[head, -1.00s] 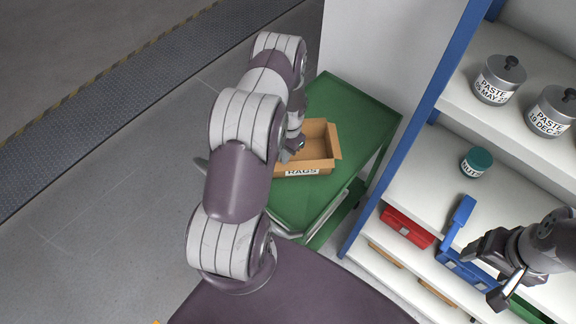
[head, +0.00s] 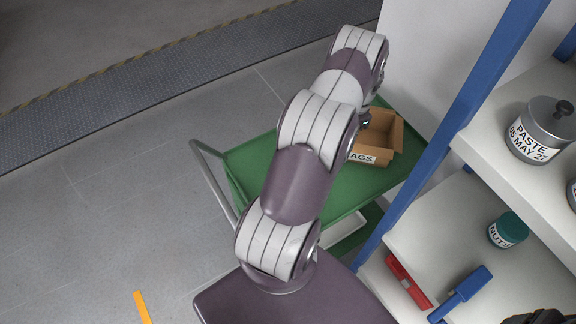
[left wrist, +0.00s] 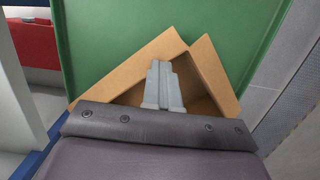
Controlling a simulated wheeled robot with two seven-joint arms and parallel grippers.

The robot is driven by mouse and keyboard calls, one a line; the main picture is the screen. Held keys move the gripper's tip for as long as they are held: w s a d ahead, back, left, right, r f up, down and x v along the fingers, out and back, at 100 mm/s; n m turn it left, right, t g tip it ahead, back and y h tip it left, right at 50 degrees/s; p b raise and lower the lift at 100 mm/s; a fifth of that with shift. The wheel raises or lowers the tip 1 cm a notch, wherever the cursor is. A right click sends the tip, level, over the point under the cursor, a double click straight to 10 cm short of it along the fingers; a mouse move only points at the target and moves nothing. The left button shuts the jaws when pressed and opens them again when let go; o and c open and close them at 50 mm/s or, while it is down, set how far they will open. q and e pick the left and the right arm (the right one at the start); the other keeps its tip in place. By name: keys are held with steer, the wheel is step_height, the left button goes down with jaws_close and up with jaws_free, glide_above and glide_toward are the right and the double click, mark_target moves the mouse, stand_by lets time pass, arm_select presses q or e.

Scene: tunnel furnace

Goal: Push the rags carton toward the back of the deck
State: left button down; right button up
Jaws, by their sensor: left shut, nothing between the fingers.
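The open brown rags carton (head: 385,136) stands upright on the green deck (head: 262,160) of a cart, with its label partly hidden behind my left arm. In the left wrist view, part of the carton (left wrist: 212,72) shows around the fingers, one corner pointing up the picture. My left gripper (left wrist: 163,75) is shut, with its fingertips over the carton's opening; whether they touch a wall is unclear. In the head view, my arm hides most of that gripper. Only a dark piece of my right gripper (head: 540,317) shows at the bottom right edge.
A white shelf unit with blue posts (head: 450,120) stands close right of the cart. It holds a paste pot (head: 540,130), a nuts jar (head: 508,230), a red box (head: 408,280) and a blue item (head: 462,294). The cart's handle (head: 212,180) is at left. Floor left is clear.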

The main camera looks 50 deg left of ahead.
arm_select(q)
step_height(320, 180, up, 12)
steer(key=w+p, duration=0.2)
steer(key=p, duration=0.1)
steer(key=shift+w, duration=0.15)
arm_select(e)
steer(key=r, duration=0.3)
steer(key=shift+w+a, duration=0.3)
steer(key=shift+w, duration=0.1)
arm_select(q)
steer(key=shift+d+f, duration=0.1)
arm_select(e)
steer(key=shift+s, duration=0.1)
